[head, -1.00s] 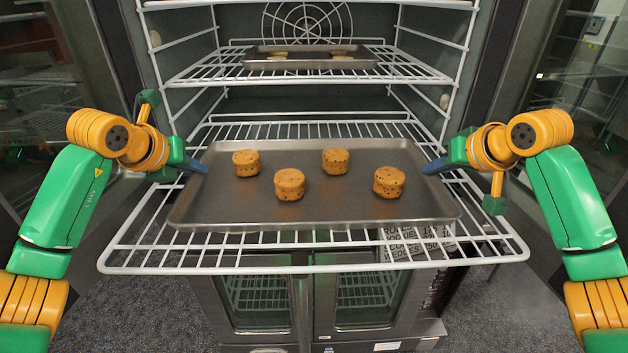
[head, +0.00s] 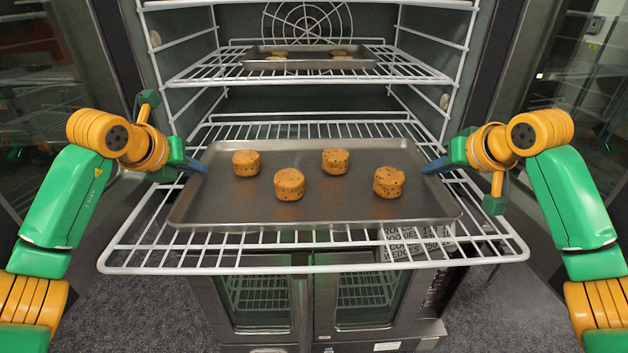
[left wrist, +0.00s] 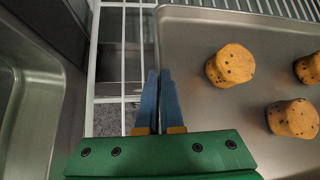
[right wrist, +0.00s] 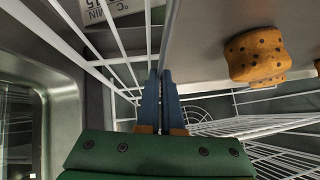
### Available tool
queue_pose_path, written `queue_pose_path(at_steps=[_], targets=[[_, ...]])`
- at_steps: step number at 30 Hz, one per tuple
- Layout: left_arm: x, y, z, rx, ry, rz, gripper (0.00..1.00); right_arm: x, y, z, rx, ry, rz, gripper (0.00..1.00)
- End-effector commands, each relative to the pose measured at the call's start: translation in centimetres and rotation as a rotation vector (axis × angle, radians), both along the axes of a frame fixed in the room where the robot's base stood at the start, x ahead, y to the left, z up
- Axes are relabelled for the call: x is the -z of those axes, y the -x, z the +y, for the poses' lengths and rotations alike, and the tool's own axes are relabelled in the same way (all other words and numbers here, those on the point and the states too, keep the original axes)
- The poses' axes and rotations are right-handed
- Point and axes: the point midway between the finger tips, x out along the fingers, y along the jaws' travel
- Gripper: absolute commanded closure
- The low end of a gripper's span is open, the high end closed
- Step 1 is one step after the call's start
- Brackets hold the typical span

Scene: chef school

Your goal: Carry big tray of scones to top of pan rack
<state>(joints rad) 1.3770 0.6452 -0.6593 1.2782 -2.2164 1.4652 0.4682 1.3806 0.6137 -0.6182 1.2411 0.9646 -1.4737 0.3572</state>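The big grey tray (head: 330,205) lies level on the pulled-out white wire rack and holds several brown speckled scones, such as the front-left one (head: 289,185). My left gripper (head: 192,164) is at the tray's left edge; in the left wrist view its blue fingers (left wrist: 159,88) are close together with the tray rim between them. My right gripper (head: 433,166) is at the tray's right edge; in the right wrist view its fingers (right wrist: 160,85) are likewise close together on the rim. No pan rack is recognisable in view.
The wire rack (head: 315,268) extends from the open oven beyond the tray. A smaller tray (head: 312,62) with pale pieces sits on the upper oven shelf (head: 200,76). A printed label (head: 418,242) shows under the rack. Open oven doors flank both arms.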

Motion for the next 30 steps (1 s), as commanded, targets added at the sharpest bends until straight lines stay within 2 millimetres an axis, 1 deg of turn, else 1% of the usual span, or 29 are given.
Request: queue_pose_path(at_steps=[13, 17, 20, 27, 30], targets=[[0.1, 0.0, 0.1, -0.002, -0.001, 0.003, 1.00, 0.0, 0.0, -0.1, 0.002, 0.001, -0.002, 1.00], [-0.3, 0.0, 0.1, -0.002, -0.001, 0.000, 1.00, -0.4, 0.0, -0.1, 0.003, 0.001, -0.004, 1.00], [-1.3, 0.0, 0.1, -0.003, -0.001, 0.001, 1.00, -1.4, 0.0, -0.1, 0.003, 0.001, -0.004, 1.00], [-5.1, 0.0, 0.1, -0.003, -0.001, 0.001, 1.00, -5.2, 0.0, -0.1, 0.003, 0.001, -0.004, 1.00], [-5.4, 0.0, 0.1, -0.003, -0.001, 0.001, 1.00, -5.5, 0.0, -0.1, 0.003, 0.001, -0.004, 1.00]])
